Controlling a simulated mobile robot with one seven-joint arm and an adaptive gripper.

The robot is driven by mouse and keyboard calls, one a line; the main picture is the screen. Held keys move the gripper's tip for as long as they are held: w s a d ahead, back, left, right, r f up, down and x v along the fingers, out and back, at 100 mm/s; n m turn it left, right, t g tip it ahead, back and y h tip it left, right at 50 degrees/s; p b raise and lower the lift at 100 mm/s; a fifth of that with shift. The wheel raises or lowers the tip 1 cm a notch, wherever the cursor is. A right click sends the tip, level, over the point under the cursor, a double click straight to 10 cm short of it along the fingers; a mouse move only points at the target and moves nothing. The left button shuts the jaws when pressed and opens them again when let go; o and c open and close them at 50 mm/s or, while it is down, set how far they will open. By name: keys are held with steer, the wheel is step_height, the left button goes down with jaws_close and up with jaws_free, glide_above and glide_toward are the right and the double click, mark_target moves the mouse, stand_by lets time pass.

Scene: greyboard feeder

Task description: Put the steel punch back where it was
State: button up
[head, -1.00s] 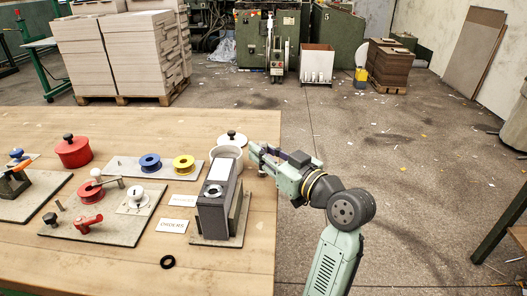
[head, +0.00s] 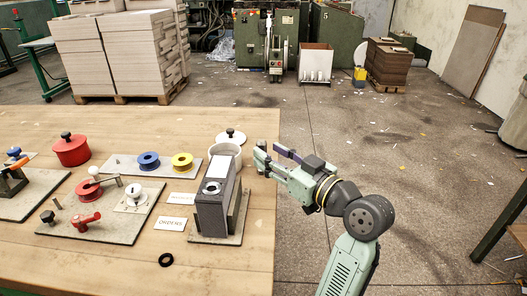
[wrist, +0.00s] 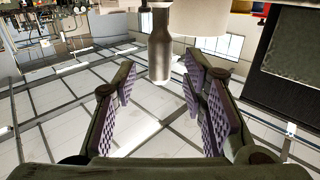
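A grey steel cylinder with a narrower neck, which looks like the steel punch (wrist: 160,48), shows in the wrist view. It is centred between and just beyond my finger pads, with clear gaps on both sides. I cannot make it out in the head view. My gripper (head: 267,151) is at the table's right edge, right of the white pot (head: 228,155). In the wrist view my gripper (wrist: 161,75) is open, its purple ribbed pads wide apart. The grey box-shaped holder (head: 213,212) with a round opening on its face stands on a board left of my gripper.
On the wooden table (head: 225,270) stand a red lidded pot (head: 71,150), blue (head: 148,161) and yellow (head: 182,161) spools, and a board (head: 125,232) with red parts. A black ring (head: 166,260) lies at the front. Floor right of the table is open.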

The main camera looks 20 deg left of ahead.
steer(key=b+v, duration=0.1)
steer(key=v, duration=0.7)
steer(key=shift+d, duration=0.2)
